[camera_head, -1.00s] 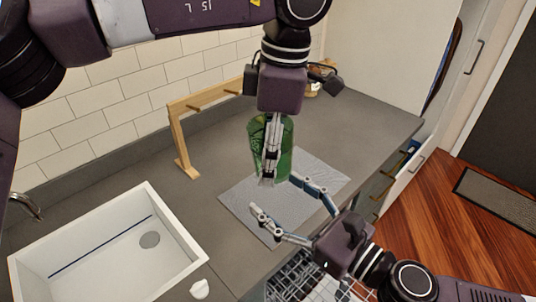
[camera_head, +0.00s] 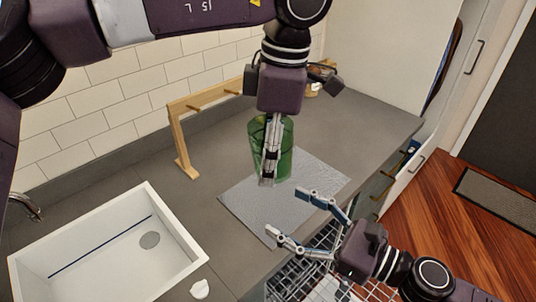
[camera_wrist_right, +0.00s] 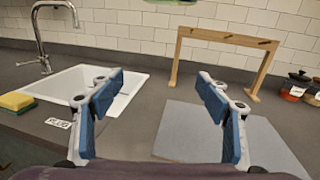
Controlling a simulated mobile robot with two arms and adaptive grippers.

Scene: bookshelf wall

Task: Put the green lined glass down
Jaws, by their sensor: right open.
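My right gripper (camera_head: 284,210) is open and empty over the mat's front right part, apart from the glass.
A wooden rack (camera_head: 181,135) stands behind the mat. A white sink (camera_head: 190,245) is at the left. An open dish rack (camera_head: 285,280) lies below the counter's front edge. The counter (camera_head: 375,125) right of the mat is clear.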

